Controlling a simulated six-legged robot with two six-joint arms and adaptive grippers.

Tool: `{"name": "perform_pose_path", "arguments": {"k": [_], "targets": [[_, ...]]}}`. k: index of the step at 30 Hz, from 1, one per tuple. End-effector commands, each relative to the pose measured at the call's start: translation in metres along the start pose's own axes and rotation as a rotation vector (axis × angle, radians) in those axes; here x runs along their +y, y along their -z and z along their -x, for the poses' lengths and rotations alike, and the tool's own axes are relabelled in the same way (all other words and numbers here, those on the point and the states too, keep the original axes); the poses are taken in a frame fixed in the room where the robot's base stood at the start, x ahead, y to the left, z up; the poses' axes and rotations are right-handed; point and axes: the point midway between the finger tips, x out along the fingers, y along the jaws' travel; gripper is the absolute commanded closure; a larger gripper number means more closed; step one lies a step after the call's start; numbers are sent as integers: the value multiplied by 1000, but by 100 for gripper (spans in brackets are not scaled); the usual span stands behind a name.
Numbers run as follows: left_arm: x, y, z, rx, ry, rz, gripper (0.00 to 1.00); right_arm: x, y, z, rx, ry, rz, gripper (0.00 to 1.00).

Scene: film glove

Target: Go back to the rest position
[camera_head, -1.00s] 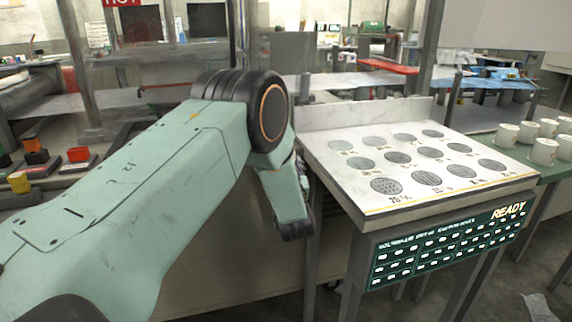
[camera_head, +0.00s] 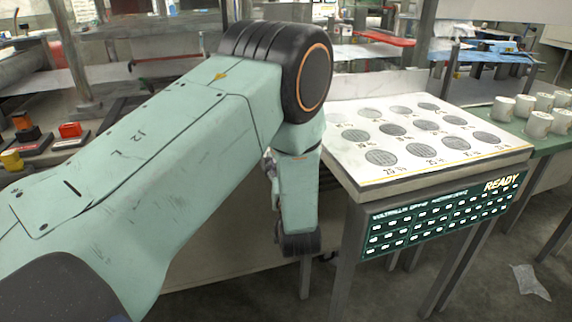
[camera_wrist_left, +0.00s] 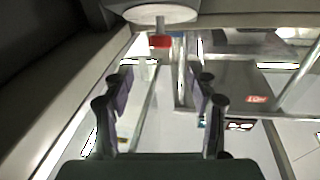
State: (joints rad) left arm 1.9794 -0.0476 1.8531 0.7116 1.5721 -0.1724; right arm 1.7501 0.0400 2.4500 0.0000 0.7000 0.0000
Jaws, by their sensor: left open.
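My left arm comes in from the left in the head view and bends down at a black elbow joint. Its forearm hangs in front of the left side of the white-topped station. My left gripper itself is hidden in the head view. In the left wrist view my left gripper (camera_wrist_left: 160,110) shows its two pairs of fingers spread apart with nothing between them. My right gripper is in neither view.
The station's white top (camera_head: 470,166) carries several grey printed discs, with a green panel (camera_head: 440,215) reading READY on its front. White cups (camera_head: 537,124) stand on a green table at right. Red and orange blocks (camera_head: 70,129) sit at far left. Crumpled paper (camera_head: 530,282) lies on the floor.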

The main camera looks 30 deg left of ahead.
Motion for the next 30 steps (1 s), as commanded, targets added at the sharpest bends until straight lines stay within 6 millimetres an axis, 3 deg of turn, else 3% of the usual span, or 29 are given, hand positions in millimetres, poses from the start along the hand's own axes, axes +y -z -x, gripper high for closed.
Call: {"name": "perform_pose_path", "arguments": {"k": [6,23,26,28,30], "targets": [[0,1,13,2,0,0,42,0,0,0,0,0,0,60],[0,-2,13,-11,-2,6,42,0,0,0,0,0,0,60],[9,-21,18,-94,-52,13,42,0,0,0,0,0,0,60],[17,-50,33,-220,-133,-1,42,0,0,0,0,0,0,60],[19,-88,60,-381,-221,-34,42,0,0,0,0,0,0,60]]}}
